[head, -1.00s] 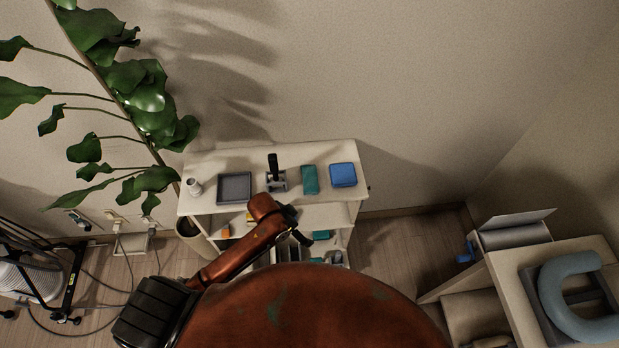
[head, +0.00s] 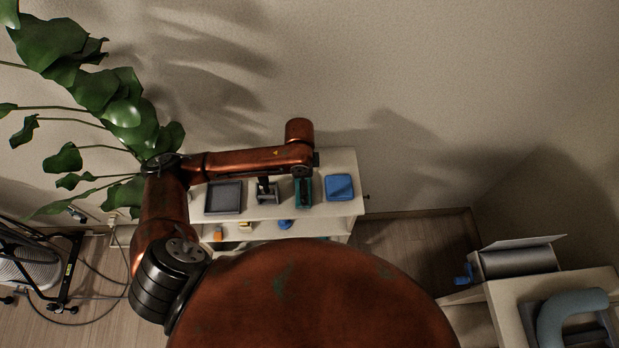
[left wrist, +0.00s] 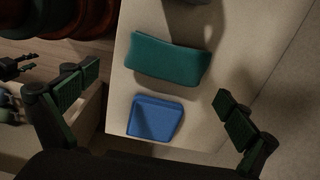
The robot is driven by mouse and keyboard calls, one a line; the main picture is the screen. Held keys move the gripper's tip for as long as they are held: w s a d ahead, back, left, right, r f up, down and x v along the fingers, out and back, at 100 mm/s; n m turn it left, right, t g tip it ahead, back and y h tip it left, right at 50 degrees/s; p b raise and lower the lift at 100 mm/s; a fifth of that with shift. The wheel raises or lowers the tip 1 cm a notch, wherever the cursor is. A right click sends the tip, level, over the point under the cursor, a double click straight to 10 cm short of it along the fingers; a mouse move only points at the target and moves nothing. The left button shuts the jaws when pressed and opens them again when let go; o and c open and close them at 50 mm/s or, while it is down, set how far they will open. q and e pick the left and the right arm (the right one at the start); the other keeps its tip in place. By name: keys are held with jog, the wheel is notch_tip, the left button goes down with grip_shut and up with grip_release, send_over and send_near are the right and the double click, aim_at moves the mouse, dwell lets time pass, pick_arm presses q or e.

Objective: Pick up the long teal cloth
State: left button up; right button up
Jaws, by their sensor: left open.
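The long teal cloth (head: 309,197) lies on the shelf top, partly hidden under my left gripper (head: 303,190) in the head view. In the left wrist view the teal cloth (left wrist: 170,60) is a thick folded strip, lying across the picture above the blue cloth (left wrist: 155,118). My left gripper (left wrist: 157,84) is open and empty, its fingers spread wide on either side, above the shelf top. The blue cloth (head: 340,187) lies just right of the teal one. A dark clawed shape at the left edge of the wrist view may be my right gripper; its jaws are unclear.
Left of the teal cloth stand a dark grey stand (head: 266,190) and a grey tray (head: 223,198) on the shelf unit (head: 350,160). Small items lie on the lower shelf (head: 265,233). A leafy plant (head: 125,105) stands at left, the wall behind.

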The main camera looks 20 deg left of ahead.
pick_arm(q)
jog(key=shift+w+a+r, duration=0.15)
jog(key=shift+w+a, duration=0.3)
jog(key=shift+w, duration=0.05)
jog(key=shift+a+f, duration=0.1)
jog(key=shift+f, duration=0.1)
notch_tip(320, 180, down, 3)
jog(key=shift+s+r, duration=0.1)
jog(key=shift+s, duration=0.05)
notch_tip(320, 180, down, 4)
jog(key=shift+r, duration=0.25)
jog(key=shift+f, duration=0.35)
jog(key=c, duration=0.9)
pick_arm(e)
jog(key=shift+s+a+r, duration=0.1)
jog(key=shift+s, duration=0.05)
